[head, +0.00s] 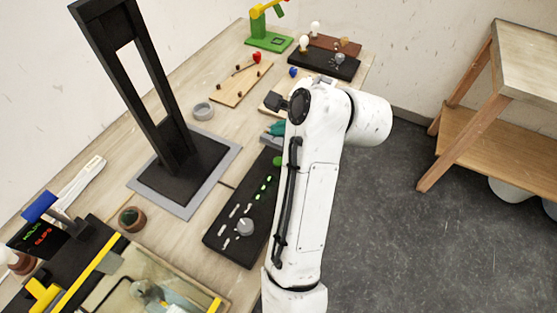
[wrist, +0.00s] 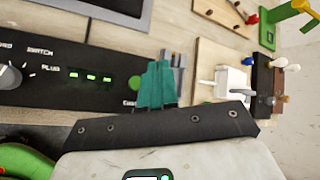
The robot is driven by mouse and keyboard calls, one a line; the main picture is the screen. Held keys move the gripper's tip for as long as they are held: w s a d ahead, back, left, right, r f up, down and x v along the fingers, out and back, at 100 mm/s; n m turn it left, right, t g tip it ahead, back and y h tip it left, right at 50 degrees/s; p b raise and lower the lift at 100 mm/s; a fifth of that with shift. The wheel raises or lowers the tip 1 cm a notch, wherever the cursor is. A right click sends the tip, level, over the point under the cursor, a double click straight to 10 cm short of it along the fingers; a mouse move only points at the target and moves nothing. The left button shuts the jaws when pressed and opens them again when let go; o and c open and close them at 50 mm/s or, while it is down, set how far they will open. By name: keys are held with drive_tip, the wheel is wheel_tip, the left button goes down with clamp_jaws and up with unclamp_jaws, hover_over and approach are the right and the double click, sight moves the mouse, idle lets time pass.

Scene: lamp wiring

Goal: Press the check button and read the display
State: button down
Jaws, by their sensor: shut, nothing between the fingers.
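The black control panel (head: 220,234) lies on the bench, with a grey knob (head: 246,226), white marks and a row of lit green lights (head: 265,187). The round green check button (head: 278,161) is at the panel's far end, partly behind my arm. In the wrist view the button (wrist: 135,85) shows right beside my teal fingers (wrist: 157,85), which partly cover it and its label. My gripper (head: 276,129) is shut and empty; whether it touches the button I cannot tell. A dark display (head: 38,238) at the lower left shows green and red text, too small to read surely.
A tall black frame (head: 175,157) stands on a grey-edged base left of the panel. A yellow-edged glass-topped box (head: 150,275) is in front. Wooden and dark boards with bulbs (head: 325,62) lie at the back. Floor (head: 400,235) is clear to the right.

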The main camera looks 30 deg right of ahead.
sight(281, 164)
wheel_tip(281, 164, down, 8)
drive_tip(key=b, duration=0.6)
drive_tip(key=shift+f+b, duration=0.2)
drive_tip(key=shift+b, duration=0.25)
idle(1.4)
drive_tip(key=shift+f+b, duration=0.25)
drive_tip(key=shift+b, duration=0.05)
drive_tip(key=shift+f+b, duration=0.4)
drive_tip(key=shift+b, duration=0.05)
idle(0.7)
drive_tip(key=shift+r, duration=0.1)
drive_tip(key=shift+r+p, duration=0.55)
drive_tip(key=shift+r, duration=0.2)
drive_tip(key=shift+r, duration=0.1)
drive_tip(key=shift+r+p, duration=1.95)
drive_tip(key=shift+r, duration=0.5)
